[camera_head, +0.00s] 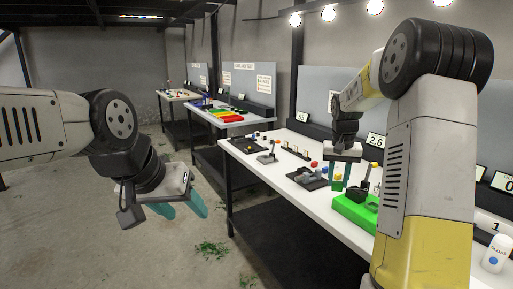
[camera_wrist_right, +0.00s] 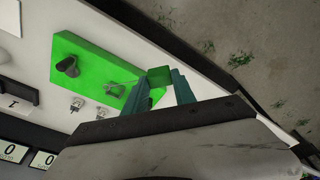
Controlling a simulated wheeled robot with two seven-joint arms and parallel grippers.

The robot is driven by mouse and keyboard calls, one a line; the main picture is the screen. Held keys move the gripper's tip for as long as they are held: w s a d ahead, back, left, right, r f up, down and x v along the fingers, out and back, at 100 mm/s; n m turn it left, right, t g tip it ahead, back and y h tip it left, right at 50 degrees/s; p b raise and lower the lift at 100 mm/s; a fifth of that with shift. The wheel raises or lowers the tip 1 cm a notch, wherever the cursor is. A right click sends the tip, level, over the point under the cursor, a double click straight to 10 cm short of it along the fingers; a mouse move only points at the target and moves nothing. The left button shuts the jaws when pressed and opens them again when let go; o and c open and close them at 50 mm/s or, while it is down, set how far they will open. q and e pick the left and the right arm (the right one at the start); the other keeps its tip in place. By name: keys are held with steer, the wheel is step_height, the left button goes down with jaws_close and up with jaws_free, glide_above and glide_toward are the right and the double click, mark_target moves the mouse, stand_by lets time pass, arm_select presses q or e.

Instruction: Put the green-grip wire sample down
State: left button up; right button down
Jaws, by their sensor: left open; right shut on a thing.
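The green grip (camera_wrist_right: 159,76) of the wire sample is a small green block between the teal fingertips of my right gripper (camera_wrist_right: 158,88) in the right wrist view. A thin wire seems to run left from it, over the bright green base plate. My right gripper (camera_head: 342,174) is shut on the grip, fingers down, beside the far end of the green base plate (camera_head: 352,214). The plate also shows in the right wrist view (camera_wrist_right: 78,42). Whether the sample touches anything below cannot be told. My left gripper (camera_head: 181,206) is open and empty, away from the table over the floor.
The white table (camera_head: 262,170) carries black fixtures (camera_head: 309,179) and small coloured parts left of my right gripper. A black lever device (camera_wrist_right: 68,66) stands on the green plate. Number displays (camera_head: 375,140) stand along the back. A white bottle (camera_head: 495,254) stands at the right.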

steer(key=s+a+f+n, duration=0.1)
steer(key=s+a+f, duration=0.4)
steer(key=f, duration=0.4)
steer(key=s+a+f+n, duration=0.1)
steer(key=s+a+f, duration=0.3)
steer(key=f, duration=0.5)
steer(key=shift+s+a+f+n+y, duration=0.2)
steer(key=shift+s+a+n+y, duration=0.2)
steer(key=shift+a, duration=0.5)
